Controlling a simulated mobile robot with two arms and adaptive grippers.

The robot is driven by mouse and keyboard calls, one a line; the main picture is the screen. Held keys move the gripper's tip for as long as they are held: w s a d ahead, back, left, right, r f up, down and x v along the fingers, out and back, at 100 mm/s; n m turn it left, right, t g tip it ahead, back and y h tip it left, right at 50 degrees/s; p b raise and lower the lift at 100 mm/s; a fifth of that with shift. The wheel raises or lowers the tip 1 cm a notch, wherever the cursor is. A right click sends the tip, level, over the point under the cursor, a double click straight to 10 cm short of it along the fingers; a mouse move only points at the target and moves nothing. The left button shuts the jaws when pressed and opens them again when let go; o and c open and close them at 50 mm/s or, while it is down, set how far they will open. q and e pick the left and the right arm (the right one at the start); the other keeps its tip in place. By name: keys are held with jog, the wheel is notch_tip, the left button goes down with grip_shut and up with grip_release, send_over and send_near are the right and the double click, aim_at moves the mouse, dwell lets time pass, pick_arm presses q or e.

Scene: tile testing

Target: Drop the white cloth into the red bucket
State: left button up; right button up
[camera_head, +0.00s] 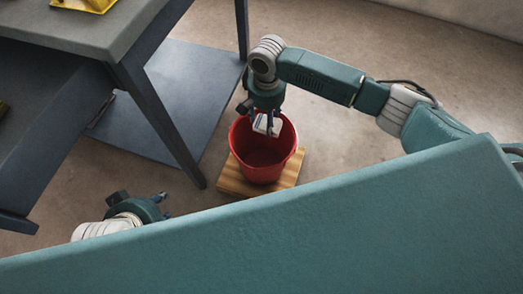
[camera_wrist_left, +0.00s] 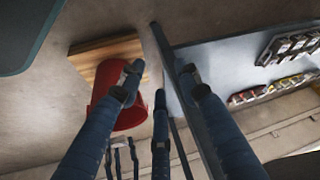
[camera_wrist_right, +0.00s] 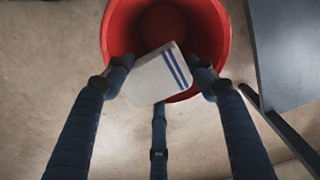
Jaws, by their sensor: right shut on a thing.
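The white cloth (camera_wrist_right: 155,78) with blue stripes is gripped between the fingers of my right gripper (camera_wrist_right: 160,82). In the head view the cloth (camera_head: 262,123) is at the upper rim of the red bucket (camera_head: 262,165), and my right gripper (camera_head: 266,118) reaches down over it. In the right wrist view the bucket (camera_wrist_right: 125,25) lies behind the cloth with its inside visible. The bucket stands on a wooden board (camera_head: 231,180). My left gripper (camera_head: 163,204) is low at the left, partly hidden by my teal body. In the left wrist view its fingers (camera_wrist_left: 160,75) are spread and empty.
A dark table (camera_head: 80,30) with a lower shelf (camera_head: 185,95) stands left of the bucket, its leg near the board. A yellow tray (camera_head: 75,5) is on the tabletop. Racks of small items (camera_wrist_left: 290,48) show in the left wrist view. Floor right of the bucket is clear.

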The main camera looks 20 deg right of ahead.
jog(key=shift+f+b, duration=0.7)
jog(key=shift+b, duration=0.05)
jog(key=shift+f+b, duration=0.45)
jog(key=shift+b, duration=0.2)
pick_arm(q)
jog(key=w+d+r+t+h, duration=0.1)
jog(key=w+d+r+t, duration=0.3)
jog(key=w+r+t, duration=0.3)
jog(key=shift+w+d+r+h, duration=0.15)
jog(key=shift+w+r+h, duration=0.4)
jog(key=shift+w, duration=2.15)
jog(key=shift+r, duration=0.1)
pick_arm(e)
jog(key=o, duration=1.3)
notch_tip(320, 180, up, 12)
jog(key=shift+f, duration=0.1)
